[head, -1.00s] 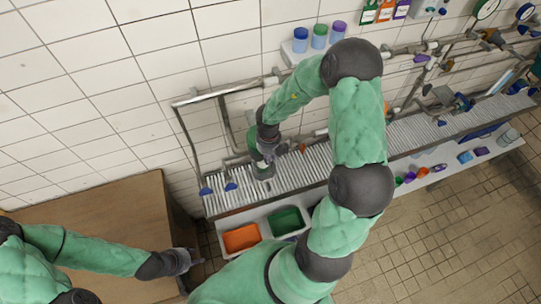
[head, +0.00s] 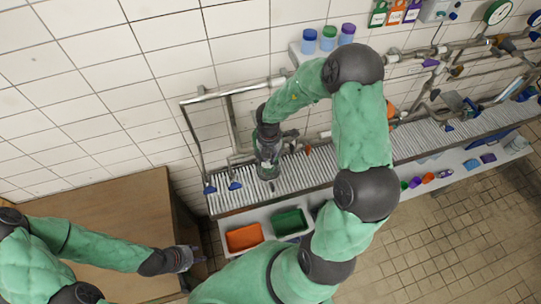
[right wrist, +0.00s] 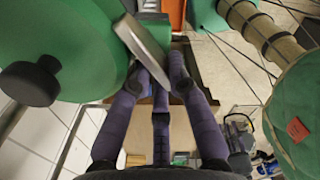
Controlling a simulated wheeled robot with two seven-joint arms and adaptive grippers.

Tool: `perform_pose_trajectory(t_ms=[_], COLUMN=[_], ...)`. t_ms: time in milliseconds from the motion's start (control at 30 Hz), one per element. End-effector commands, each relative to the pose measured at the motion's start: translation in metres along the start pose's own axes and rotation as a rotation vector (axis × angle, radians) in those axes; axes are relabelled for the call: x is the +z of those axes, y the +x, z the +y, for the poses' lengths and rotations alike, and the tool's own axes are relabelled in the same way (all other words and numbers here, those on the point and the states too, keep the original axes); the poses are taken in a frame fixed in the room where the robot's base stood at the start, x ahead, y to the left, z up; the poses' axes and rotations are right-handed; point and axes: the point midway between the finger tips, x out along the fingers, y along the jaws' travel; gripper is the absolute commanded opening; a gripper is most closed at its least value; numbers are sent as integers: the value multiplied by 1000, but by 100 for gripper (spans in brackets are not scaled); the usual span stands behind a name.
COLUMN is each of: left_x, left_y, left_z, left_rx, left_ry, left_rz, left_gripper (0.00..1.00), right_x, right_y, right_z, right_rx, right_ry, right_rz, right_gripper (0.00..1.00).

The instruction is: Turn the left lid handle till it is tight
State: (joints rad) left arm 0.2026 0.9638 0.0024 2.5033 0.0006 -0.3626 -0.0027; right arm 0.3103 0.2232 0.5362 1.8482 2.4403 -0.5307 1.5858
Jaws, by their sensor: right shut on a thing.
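My right gripper (head: 268,177) is low over the left part of the ribbed counter in the head view. In the right wrist view its dark purple fingers (right wrist: 160,75) are closed around a flat grey metal bar (right wrist: 143,48), which looks like the left lid handle. The bar lies slanted between the fingertips. A large green rounded body (right wrist: 60,40) is beside it. The lid under the handle cannot be made out, and in the head view my gripper hides the handle. My left gripper (head: 197,257) is beside the brown cabinet, with nothing seen in it; its finger opening is unclear.
The ribbed counter (head: 230,204) runs along the tiled wall, with grey pipes (head: 205,97) above it. An orange bin (head: 244,237) and a green bin (head: 290,222) are on the shelf below. A brown cabinet (head: 110,205) stands at left. Coloured jars (head: 328,38) stand on a wall shelf.

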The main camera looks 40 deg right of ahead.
Motion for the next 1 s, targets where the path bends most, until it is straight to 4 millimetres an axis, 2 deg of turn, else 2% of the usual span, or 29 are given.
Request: perform_pose_trajectory(t_ms=[200,500,1000], left_x=[0,0,0], left_y=[0,0,0], left_z=[0,0,0], left_rx=[0,0,0], left_ry=[0,0,0], left_rz=[0,0,0], left_gripper=[40,40,40], right_x=[-2,-2,-1], right_y=[4,4,4], right_z=[1,3,4], right_rx=[-9,-10,-10], right_ry=[159,296,336], right_rz=[6,6,6], right_gripper=[0,0,0])
